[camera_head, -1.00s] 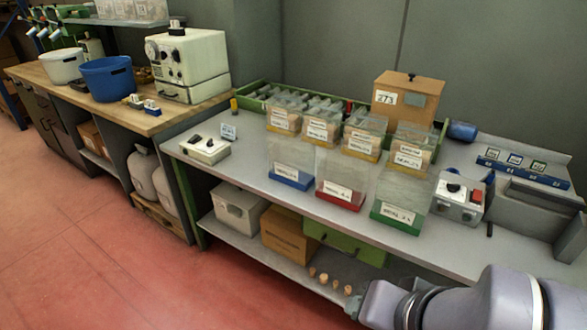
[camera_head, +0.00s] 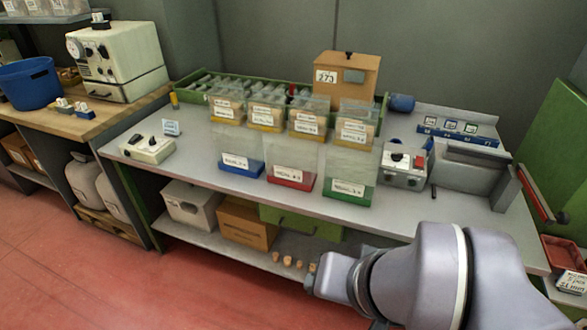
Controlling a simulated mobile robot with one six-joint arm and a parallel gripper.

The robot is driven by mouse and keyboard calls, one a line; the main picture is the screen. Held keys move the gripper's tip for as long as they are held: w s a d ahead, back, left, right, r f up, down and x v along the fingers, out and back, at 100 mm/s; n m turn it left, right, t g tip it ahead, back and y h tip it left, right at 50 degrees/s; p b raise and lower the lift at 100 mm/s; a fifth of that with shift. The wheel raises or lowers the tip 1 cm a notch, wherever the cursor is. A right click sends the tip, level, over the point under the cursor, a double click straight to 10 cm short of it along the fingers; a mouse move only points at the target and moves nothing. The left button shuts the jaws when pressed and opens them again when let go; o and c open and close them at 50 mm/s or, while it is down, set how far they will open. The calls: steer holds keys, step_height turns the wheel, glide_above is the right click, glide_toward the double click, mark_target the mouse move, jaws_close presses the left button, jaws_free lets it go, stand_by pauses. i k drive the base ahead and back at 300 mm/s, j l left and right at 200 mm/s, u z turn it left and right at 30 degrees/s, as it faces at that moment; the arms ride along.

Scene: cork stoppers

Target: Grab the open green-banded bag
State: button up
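The green-banded bag (camera_head: 352,166) is a clear, see-through bag with a white label and a green band around its base. It stands upright near the front edge of the grey bench, at the right end of a row of three. The red-banded bag (camera_head: 294,162) and the blue-banded bag (camera_head: 239,151) stand to its left. My arm (camera_head: 415,270) enters at the lower right, in front of the bench and below the bag. Its far end lies by the lower shelf, and the gripper's fingers cannot be made out.
Several yellow-banded bags (camera_head: 267,115) of corks stand behind the row. A grey device (camera_head: 402,166) sits right of the green-banded bag. A wooden box (camera_head: 347,81) is at the back. Several corks (camera_head: 288,262) stand on the lower shelf.

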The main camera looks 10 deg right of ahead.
mark_target(352, 168)
steer(key=i+l+z, duration=0.2)
steer(key=i, duration=0.4)
steer(key=i+z, duration=0.2)
steer(key=i, duration=0.4)
